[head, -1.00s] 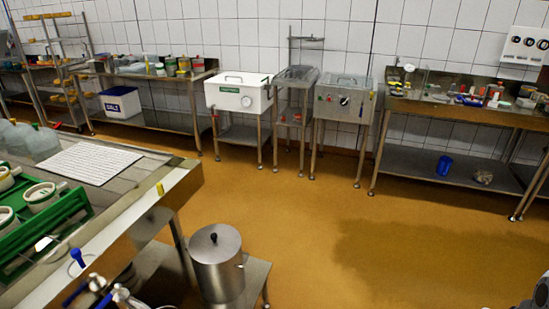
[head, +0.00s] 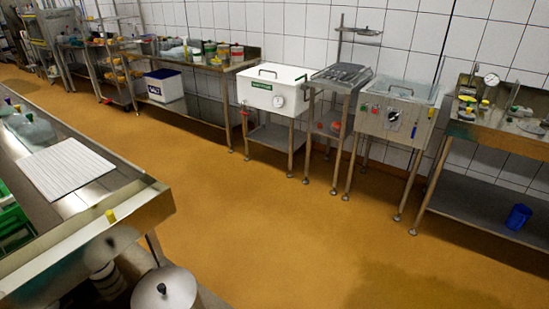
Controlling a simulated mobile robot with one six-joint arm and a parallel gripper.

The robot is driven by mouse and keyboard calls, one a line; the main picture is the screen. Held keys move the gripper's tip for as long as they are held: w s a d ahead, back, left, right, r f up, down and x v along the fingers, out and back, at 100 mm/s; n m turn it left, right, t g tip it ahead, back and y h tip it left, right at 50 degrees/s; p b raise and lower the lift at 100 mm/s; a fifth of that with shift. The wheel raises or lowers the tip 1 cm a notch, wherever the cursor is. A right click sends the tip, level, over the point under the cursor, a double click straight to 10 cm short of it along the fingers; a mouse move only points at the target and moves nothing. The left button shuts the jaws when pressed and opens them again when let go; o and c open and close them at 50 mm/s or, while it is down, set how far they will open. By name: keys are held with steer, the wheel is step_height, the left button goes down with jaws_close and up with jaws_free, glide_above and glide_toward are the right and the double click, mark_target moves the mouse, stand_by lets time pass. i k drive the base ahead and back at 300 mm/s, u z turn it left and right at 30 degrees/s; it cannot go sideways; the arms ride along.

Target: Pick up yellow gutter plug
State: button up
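A small yellow plug (head: 110,216) stands at the near corner of the steel draining table (head: 148,212) on the left. It looks like the yellow gutter plug and is small in this view. It stands apart from the white ribbed mat (head: 62,170) on the same table. My gripper is not in view, so its opening and its place relative to the plug cannot be seen.
A lidded steel pot (head: 165,292) stands low below the table's corner. A green crate (head: 12,218) is at the left edge. Steel benches, a white box (head: 272,90) and a steel unit (head: 395,112) line the wall. The orange floor (head: 270,235) between is clear.

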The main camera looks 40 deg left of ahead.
mark_target(110, 214)
steer(key=i, duration=1.2)
steer(key=u, duration=4.35)
steer(key=i, duration=1.7)
